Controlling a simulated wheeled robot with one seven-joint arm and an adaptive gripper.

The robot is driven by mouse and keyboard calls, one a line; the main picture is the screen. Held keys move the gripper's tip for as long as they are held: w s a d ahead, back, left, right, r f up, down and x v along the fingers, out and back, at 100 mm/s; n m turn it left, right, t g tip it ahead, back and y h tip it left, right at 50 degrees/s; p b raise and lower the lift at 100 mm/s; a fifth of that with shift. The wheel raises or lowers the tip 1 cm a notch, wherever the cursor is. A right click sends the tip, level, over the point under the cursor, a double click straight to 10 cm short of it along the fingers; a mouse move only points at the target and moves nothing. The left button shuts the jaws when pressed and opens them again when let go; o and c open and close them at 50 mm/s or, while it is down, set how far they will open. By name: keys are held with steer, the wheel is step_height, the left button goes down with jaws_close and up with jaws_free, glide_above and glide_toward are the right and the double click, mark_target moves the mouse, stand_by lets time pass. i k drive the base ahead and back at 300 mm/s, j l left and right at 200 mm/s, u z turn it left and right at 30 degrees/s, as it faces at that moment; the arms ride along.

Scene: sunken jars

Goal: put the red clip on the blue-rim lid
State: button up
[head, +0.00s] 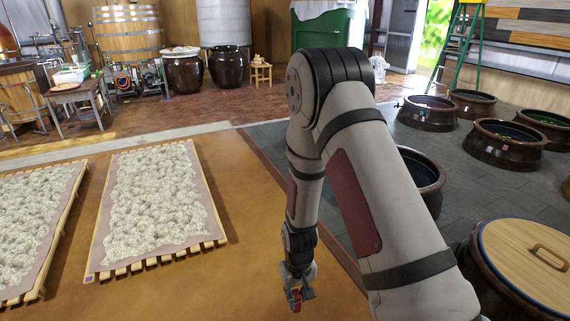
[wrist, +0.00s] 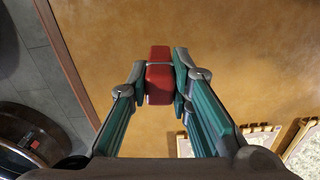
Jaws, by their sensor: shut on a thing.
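The red clip (wrist: 159,82) is between the fingers of my gripper (wrist: 160,78) in the wrist view, with both fingertips closed on its sides. In the head view my gripper (head: 296,296) hangs low over the tan floor, with the red clip (head: 295,301) showing at its tip. The blue-rim lid (head: 530,262) is at the lower right of the head view. It is pale wood with a handle and a thin blue edge, lying on a dark jar. My gripper is well to the left of the lid, apart from it.
Several dark sunken jars stand in the grey tiled area, such as one open jar (head: 505,143) at the right. Wooden pallets with pale grain (head: 160,205) lie on the left. The tan floor (head: 250,200) between is clear. A green ladder (head: 462,45) stands at the back.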

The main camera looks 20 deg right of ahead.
mark_target(513, 236)
steer(key=i+l+z, duration=0.1)
steer(key=i+z, duration=0.4)
steer(key=i, duration=0.35)
steer(key=i+j+z, duration=0.2)
steer(key=i+z, duration=0.3)
steer(key=i, duration=0.3)
steer(key=i+z, duration=0.95)
steer(key=i+j+z, duration=0.25)
steer(key=z, duration=0.2)
steer(key=i+j+z, duration=0.1)
steer(key=i+z, duration=0.15)
steer(key=z, duration=0.15)
steer(key=i+j+z, duration=0.2)
steer(key=z, duration=0.15)
steer(key=i+j+z, duration=0.25)
steer(key=z, duration=0.15)
steer(key=i, duration=0.05)
